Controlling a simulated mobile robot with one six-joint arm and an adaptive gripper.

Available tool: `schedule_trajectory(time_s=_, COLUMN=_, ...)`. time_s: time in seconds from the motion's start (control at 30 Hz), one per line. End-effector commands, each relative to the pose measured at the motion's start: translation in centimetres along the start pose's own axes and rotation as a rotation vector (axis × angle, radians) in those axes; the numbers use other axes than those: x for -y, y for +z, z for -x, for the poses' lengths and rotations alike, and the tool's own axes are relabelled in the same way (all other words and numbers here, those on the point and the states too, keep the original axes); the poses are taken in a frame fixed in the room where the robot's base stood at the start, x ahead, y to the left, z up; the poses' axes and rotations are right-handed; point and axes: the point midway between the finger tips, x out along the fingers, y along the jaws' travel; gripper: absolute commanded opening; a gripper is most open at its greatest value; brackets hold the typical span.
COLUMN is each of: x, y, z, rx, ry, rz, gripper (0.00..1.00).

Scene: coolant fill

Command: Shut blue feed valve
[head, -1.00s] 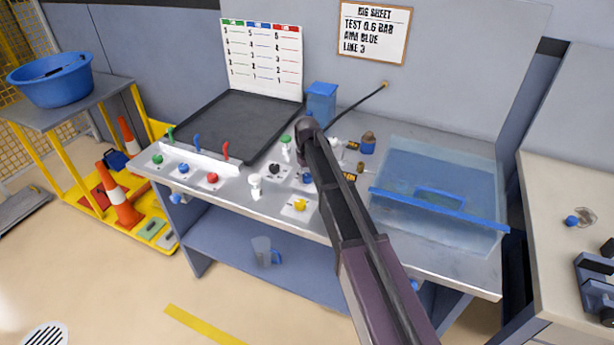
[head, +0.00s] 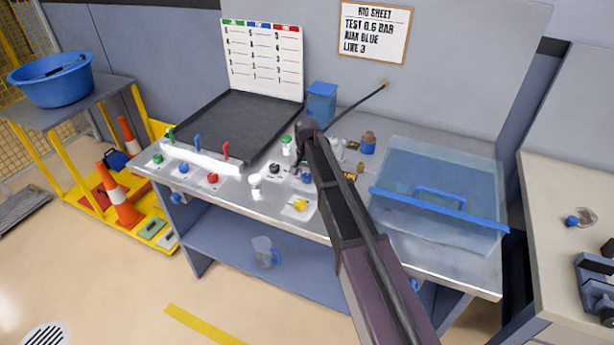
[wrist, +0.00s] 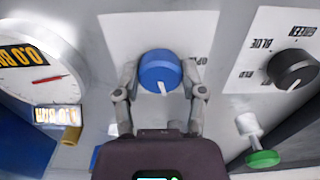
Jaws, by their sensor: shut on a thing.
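The blue feed valve is a round blue knob (wrist: 160,71) with a white pointer mark, on a white label plate (wrist: 118,42) in the wrist view. The mark points down in that picture, towards my palm. Part of a printed word shows to the knob's right; the rest of the lettering is hidden. My gripper (wrist: 160,80) is shut on the knob, one finger on each side. In the head view the blue knob (head: 307,179) shows only partly beside my arm, and my fingers are mostly hidden.
A black selector knob (wrist: 294,68) and a green-and-white valve (wrist: 256,142) stand to the right in the wrist view. A gauge (wrist: 30,72) with a red needle is close on the left.

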Motion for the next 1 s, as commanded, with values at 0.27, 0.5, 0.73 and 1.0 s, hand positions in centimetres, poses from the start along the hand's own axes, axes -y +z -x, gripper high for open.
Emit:
schedule_trajectory(time_s=0.27, x=-0.01, y=0.16, z=-0.04, rx=0.003, ry=0.001, rz=-0.154, gripper=0.05)
schedule_trajectory(time_s=0.5, x=0.0, y=0.18, z=-0.04, rx=0.003, ry=0.0, rz=-0.201, gripper=0.05)
schedule_trajectory(time_s=0.73, x=0.01, y=0.2, z=-0.04, rx=0.004, ry=0.0, rz=-0.204, gripper=0.05)
schedule_trajectory(time_s=1.0, x=0.01, y=0.17, z=-0.04, rx=0.003, ry=0.0, rz=-0.203, gripper=0.87)
